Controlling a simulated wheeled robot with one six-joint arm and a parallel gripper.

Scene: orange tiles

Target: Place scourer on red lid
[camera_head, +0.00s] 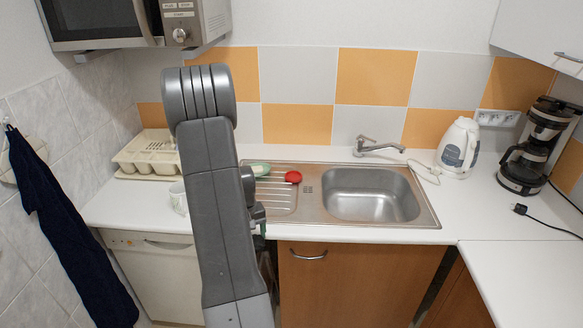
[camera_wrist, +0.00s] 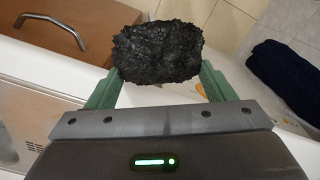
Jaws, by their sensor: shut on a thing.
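The scourer (camera_wrist: 157,54) is a dark, rough-textured block. In the wrist view my gripper (camera_wrist: 160,76) has its two green fingers shut on it, and it sits at the fingertips. The red lid (camera_head: 293,177) lies on the ribbed drainboard, left of the sink basin in the head view. In the head view my arm hides most of my gripper, and I cannot make out the scourer there. The wrist view does not show the red lid.
A pale green item (camera_head: 260,169) lies beside the lid on the drainboard. A white mug (camera_head: 178,198) and a dish rack (camera_head: 148,158) stand to the left. The faucet (camera_head: 375,147) rises behind the sink (camera_head: 372,195). A kettle (camera_head: 459,146) and coffee maker (camera_head: 537,147) stand right.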

